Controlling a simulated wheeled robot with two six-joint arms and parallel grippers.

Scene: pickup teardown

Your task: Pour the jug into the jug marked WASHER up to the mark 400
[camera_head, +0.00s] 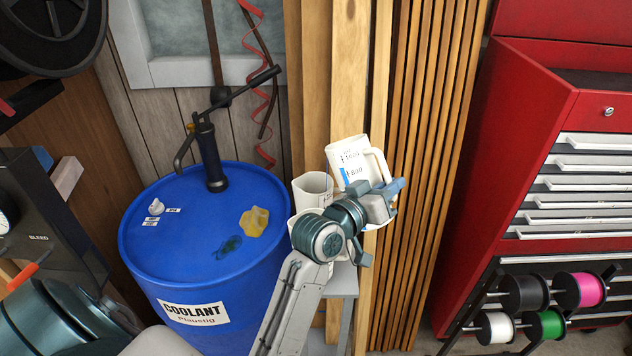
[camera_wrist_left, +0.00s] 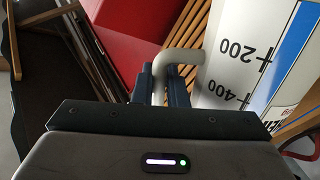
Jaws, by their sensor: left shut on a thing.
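My left gripper (camera_head: 382,196) is shut on the handle of a white jug (camera_head: 350,155). The jug is held up, leaning slightly, with the marks 1000 and 800 and a blue strip showing in the head view. In the left wrist view the gripper (camera_wrist_left: 168,84) grips the handle, and the jug's side (camera_wrist_left: 245,30) shows the marks 200 and 400. A second white jug (camera_head: 311,186) stands just left of and below the held one. A further white rim shows in front of it, mostly hidden by my wrist. No WASHER label is readable. My right gripper is not in view.
A blue coolant drum (camera_head: 180,262) with a hand pump (camera_head: 209,155) stands left of the jugs. Wooden slats (camera_head: 420,130) stand close behind them. A red tool cabinet (camera_head: 520,120) and colored spools (camera_head: 580,290) are on the right.

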